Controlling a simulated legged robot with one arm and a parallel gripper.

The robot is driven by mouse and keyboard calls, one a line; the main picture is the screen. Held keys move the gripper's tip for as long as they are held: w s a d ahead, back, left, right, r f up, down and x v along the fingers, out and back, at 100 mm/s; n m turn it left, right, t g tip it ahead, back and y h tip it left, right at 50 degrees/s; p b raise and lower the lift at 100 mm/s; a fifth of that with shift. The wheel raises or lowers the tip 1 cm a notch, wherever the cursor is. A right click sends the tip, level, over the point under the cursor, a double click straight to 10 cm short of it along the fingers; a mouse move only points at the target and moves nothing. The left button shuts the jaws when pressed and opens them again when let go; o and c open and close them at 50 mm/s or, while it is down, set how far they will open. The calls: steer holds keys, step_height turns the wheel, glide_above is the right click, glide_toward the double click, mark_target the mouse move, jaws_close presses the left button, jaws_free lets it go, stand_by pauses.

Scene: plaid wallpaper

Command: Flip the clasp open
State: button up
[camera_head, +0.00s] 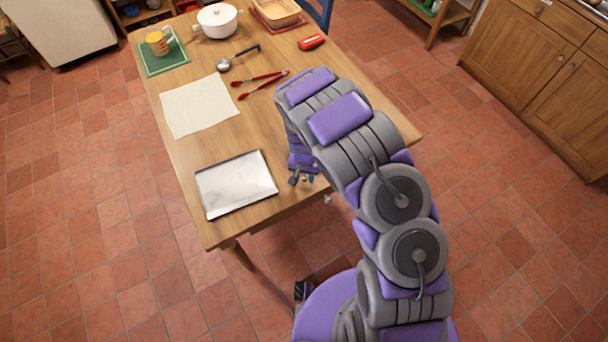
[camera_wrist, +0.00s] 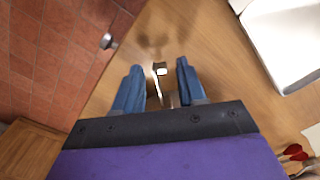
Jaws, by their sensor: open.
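I cannot make out a clasp for certain in either view. My gripper (camera_head: 302,180) is low near the table's front right edge, to the right of the metal tray. In the wrist view its two blue fingers (camera_wrist: 154,86) are apart, above bare wood. A small piece with a pale square tip (camera_wrist: 160,70) shows between the fingers. I cannot tell whether it is the clasp or part of my gripper. A small metal knob (camera_wrist: 106,41) sticks out at the table edge beside the fingers. It also shows in the head view (camera_head: 327,198).
The wooden table (camera_head: 205,150) holds a metal tray (camera_head: 235,183), a cream cloth (camera_head: 199,106), red-handled tongs (camera_head: 262,82), a ladle (camera_head: 237,58), a red object (camera_head: 311,42), a white pot (camera_head: 217,20) and a mug (camera_head: 158,42).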

mark_target(304, 178)
step_height(304, 178, up, 17)
steer(key=p, duration=0.1)
steer(key=shift+p, duration=0.4)
steer(key=shift+f, duration=0.1)
steer(key=s+d+r, duration=0.9)
steer(key=d+r, duration=0.3)
steer(key=r, duration=0.2)
steer(key=s+d+r, duration=0.2)
steer(key=s, duration=0.6)
steer(key=s+d+r+n+g+b, duration=0.1)
steer(key=s+d+r, duration=0.1)
steer(key=s, duration=0.5)
steer(key=s+d+r+b, duration=0.1)
steer(key=s+d+r, duration=0.1)
steer(key=s, duration=0.6)
steer(key=shift+s+r+g, duration=0.35)
steer(key=shift+r+g, duration=0.05)
